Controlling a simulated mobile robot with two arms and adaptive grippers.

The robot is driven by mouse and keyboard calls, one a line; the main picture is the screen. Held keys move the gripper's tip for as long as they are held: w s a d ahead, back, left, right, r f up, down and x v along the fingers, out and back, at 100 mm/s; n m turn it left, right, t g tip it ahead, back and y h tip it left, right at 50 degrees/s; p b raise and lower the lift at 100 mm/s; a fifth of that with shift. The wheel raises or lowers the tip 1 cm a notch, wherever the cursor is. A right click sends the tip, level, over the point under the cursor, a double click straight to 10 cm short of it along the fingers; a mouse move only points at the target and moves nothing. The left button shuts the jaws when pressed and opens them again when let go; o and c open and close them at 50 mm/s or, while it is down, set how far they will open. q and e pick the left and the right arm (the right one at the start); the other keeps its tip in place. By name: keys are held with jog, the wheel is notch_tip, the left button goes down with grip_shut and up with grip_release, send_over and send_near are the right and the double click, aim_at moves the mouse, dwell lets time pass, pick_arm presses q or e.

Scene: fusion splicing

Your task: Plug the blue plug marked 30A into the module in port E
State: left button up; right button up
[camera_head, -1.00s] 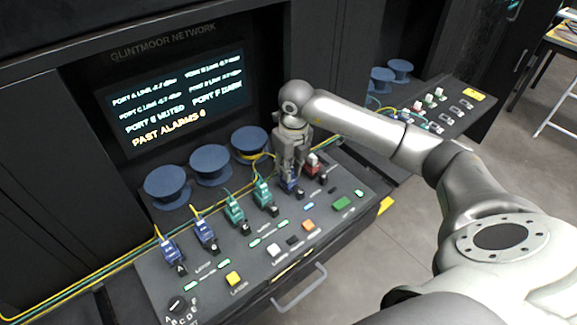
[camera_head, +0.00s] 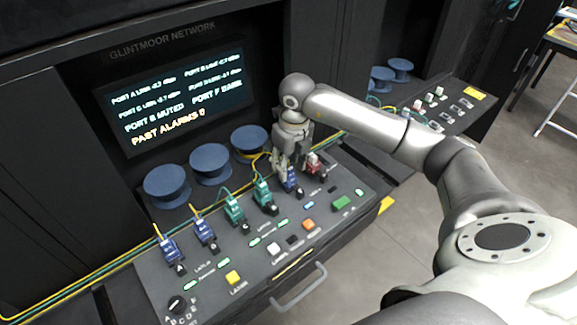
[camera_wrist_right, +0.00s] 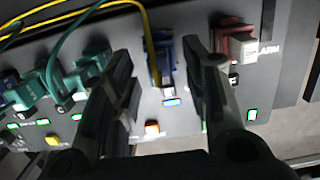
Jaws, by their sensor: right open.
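A blue plug (camera_head: 291,179) sits upright in the panel between a green plug and the red-and-white plug at the right end of the row. In the right wrist view the blue plug (camera_wrist_right: 162,62) has a yellow cable and lies between the two spread fingers. The marking on it is too small to read. My right gripper (camera_head: 284,170) is open just above and behind the plug; the fingers (camera_wrist_right: 157,75) stand apart from its sides. The port letter under the plug cannot be read. My left gripper is not in view.
Two green plugs (camera_head: 263,194) and two blue plugs (camera_head: 205,233) stand to the left on the panel (camera_head: 225,292). The red-and-white plug (camera_head: 314,163) is close on the right. Blue spools (camera_head: 209,163) stand behind. The screen (camera_head: 172,98) shows port E muted.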

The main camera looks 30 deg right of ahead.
notch_tip(320, 180, up, 10)
jog(key=s, duration=0.1)
jog(key=shift+s+r, duration=0.15)
jog(key=shift+r, duration=0.1)
